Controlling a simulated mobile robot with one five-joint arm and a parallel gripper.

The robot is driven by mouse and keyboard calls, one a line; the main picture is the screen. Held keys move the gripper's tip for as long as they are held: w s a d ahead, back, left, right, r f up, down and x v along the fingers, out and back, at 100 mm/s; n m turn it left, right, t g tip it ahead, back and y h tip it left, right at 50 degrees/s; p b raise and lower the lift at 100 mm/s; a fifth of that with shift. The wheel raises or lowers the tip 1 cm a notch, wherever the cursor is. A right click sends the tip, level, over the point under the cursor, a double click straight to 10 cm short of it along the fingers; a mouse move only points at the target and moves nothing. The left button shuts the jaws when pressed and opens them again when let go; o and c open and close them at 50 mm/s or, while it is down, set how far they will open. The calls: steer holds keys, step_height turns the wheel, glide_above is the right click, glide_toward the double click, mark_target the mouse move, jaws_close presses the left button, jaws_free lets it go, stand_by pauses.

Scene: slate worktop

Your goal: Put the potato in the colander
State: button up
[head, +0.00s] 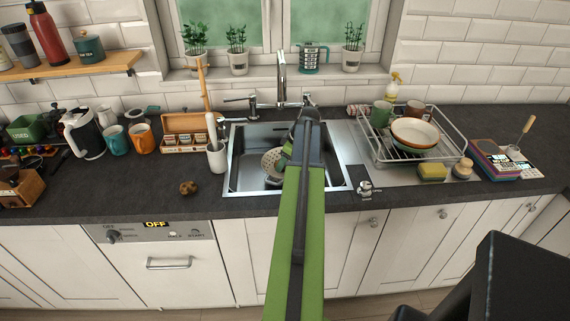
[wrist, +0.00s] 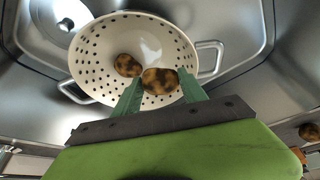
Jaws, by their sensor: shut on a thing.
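The cream colander (head: 270,164) with round holes sits in the sink, partly hidden behind my arm; the wrist view shows it with two handles (wrist: 82,58). My gripper (wrist: 160,86) is shut on a brown mottled potato (wrist: 159,80), seen over the colander's near side. How high the potato is above the bowl I cannot tell. A second potato (wrist: 127,65) lies inside the colander. A third potato (head: 187,188) lies on the worktop left of the sink; it also shows at the wrist view's right edge (wrist: 309,131).
The steel sink (head: 235,180) has a tall faucet (head: 281,80) behind it. A dish rack (head: 420,152) with bowls and mugs stands to the right. A white utensil cup (head: 216,158) and a tea box (head: 184,140) stand to the left. The front left worktop is mostly clear.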

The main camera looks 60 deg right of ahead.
steer(key=shift+w+d+f, duration=0.1)
steer(key=shift+d+f, duration=0.05)
steer(key=shift+f, duration=0.25)
steer(key=o, duration=1.4)
steer(key=shift+r, duration=0.1)
steer(key=p+v, duration=1.6)
steer(key=v, duration=0.1)
steer(key=shift+r, duration=0.15)
